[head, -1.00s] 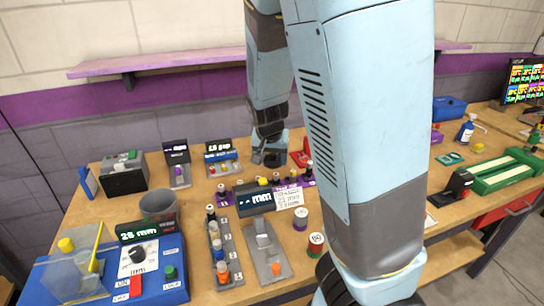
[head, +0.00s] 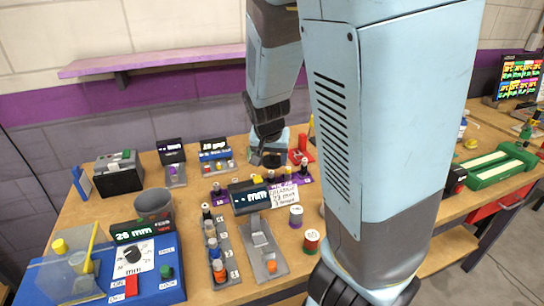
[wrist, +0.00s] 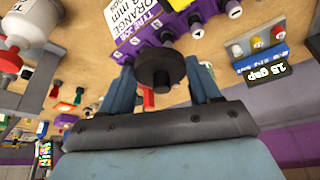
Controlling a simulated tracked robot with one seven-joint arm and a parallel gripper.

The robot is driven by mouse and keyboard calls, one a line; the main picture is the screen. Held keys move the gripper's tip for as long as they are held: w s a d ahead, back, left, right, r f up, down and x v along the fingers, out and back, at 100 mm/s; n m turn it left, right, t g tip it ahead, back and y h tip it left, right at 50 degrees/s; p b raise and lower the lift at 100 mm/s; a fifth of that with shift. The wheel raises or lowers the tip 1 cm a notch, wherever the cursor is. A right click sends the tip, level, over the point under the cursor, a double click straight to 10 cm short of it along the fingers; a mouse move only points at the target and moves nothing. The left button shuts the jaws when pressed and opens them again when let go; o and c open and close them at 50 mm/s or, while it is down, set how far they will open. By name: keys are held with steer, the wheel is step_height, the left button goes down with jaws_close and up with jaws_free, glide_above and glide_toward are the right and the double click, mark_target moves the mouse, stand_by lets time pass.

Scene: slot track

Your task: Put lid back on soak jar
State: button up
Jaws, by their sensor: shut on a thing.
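My gripper (wrist: 161,88) is shut on a dark round lid-like piece (wrist: 160,68) with a raised round middle, held between its two blue-grey fingers. In the head view my gripper (head: 268,157) is over the back middle of the bench, and the held piece cannot be made out there. I cannot pick out the soak jar for certain in either view; my arm covers a large part of the bench.
A purple rack (wrist: 172,30) with several pegs is close beyond the held piece. A white bottle-like thing (wrist: 28,22) stands at the wrist view's left. A purple shelf (head: 170,60) is on the wall.

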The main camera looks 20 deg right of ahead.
steer(key=shift+s+r, duration=0.15)
steer(key=shift+s, duration=0.05)
steer(key=shift+w, duration=0.1)
steer(key=shift+w+f, duration=0.75)
steer(key=shift+w, duration=10.45)
steer(key=shift+w+d+f, duration=0.1)
steer(key=shift+d+f, duration=0.1)
steer(key=shift+f, duration=1.4)
steer(key=shift+d+f, duration=0.2)
steer(key=shift+f, duration=1.4)
steer(key=shift+f, duration=0.15)
steer(key=o, duration=1.2)
steer(key=shift+o, duration=0.2)
